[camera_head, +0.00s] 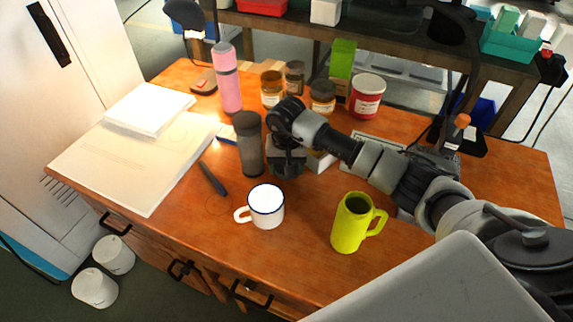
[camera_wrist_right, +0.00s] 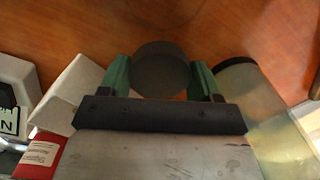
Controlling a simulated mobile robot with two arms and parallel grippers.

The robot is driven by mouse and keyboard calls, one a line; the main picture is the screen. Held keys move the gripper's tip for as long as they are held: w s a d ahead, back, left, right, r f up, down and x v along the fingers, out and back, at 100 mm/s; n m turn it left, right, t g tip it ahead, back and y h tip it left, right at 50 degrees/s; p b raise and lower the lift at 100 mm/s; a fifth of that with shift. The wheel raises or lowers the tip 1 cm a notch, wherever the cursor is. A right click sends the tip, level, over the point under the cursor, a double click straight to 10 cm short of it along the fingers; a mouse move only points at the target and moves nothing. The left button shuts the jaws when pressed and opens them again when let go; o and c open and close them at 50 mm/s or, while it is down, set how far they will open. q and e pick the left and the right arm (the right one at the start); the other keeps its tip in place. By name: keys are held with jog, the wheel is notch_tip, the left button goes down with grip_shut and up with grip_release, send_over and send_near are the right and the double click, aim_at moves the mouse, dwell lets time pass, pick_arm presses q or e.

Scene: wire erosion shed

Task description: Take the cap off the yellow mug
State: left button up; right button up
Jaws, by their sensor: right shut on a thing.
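The yellow mug (camera_head: 350,232) stands upright near the front of the wooden table, its handle to the right. Its top looks open, with an olive inside and no separate cap visible on it. My right gripper (camera_head: 286,168) is behind and left of the mug, apart from it. In the right wrist view the green fingers of my right gripper (camera_wrist_right: 165,78) are shut on a dark grey round piece (camera_wrist_right: 160,66), which looks like a cap. I cannot tell whether this piece touches the table. My left gripper is not in view.
A white mug (camera_head: 266,207) stands in front of my right gripper, and a dark grey tumbler (camera_head: 249,147) close to its left. Jars, a red-labelled tub (camera_head: 367,97) and a pink bottle (camera_head: 228,80) stand behind. A folder (camera_head: 130,165) lies left. The front middle is clear.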

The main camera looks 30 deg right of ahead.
jog(key=shift+f, duration=0.2)
jog(key=o, duration=0.7)
jog(key=shift+o, duration=0.2)
